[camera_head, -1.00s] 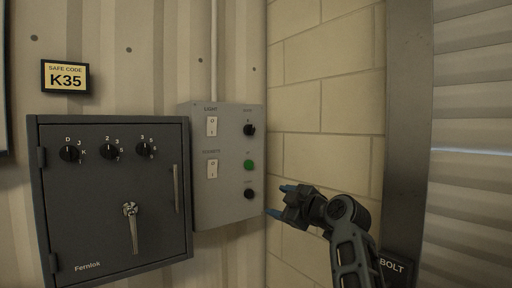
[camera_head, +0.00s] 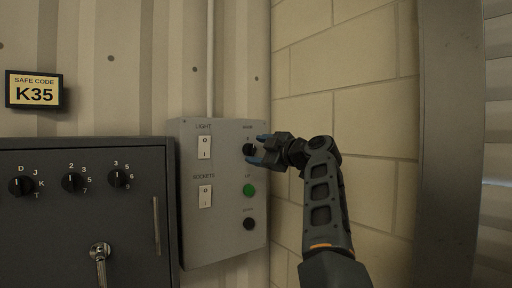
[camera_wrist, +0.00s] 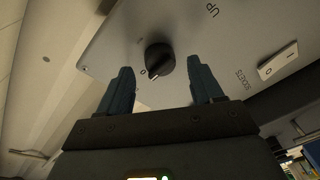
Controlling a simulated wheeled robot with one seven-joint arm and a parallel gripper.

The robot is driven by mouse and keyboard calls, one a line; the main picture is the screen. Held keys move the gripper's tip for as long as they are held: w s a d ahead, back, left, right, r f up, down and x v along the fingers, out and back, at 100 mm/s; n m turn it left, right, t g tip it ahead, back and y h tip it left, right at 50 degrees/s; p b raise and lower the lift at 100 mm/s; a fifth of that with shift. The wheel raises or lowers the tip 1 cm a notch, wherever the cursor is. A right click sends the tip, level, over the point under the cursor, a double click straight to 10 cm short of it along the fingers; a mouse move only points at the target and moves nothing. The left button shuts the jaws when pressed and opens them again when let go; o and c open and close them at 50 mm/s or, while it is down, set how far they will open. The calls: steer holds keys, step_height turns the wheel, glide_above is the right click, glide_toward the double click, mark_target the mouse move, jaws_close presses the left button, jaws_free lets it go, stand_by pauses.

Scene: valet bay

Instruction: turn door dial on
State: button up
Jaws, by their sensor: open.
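The door dial (camera_head: 249,149) is a black round knob at the top right of the grey control panel (camera_head: 222,225). In the wrist view the dial (camera_wrist: 159,60) sits just ahead of my gripper, between the lines of its fingers, with a "0" mark beside it. My gripper (camera_head: 261,150) has blue fingertips and is open and empty. In the wrist view the two fingers (camera_wrist: 163,88) stand apart. In the head view the fingers partly cover the dial's right side; whether they touch it I cannot tell.
The panel also has a light switch (camera_head: 204,147), a sockets switch (camera_head: 205,196), a green up button (camera_head: 249,190) and a black button (camera_head: 249,224). A dark safe (camera_head: 120,225) stands left. A block wall (camera_head: 345,70) rises close on the right.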

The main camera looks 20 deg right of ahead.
steer(key=shift+x, duration=0.75)
steer(key=c, duration=1)
steer(key=shift+c, duration=0.2)
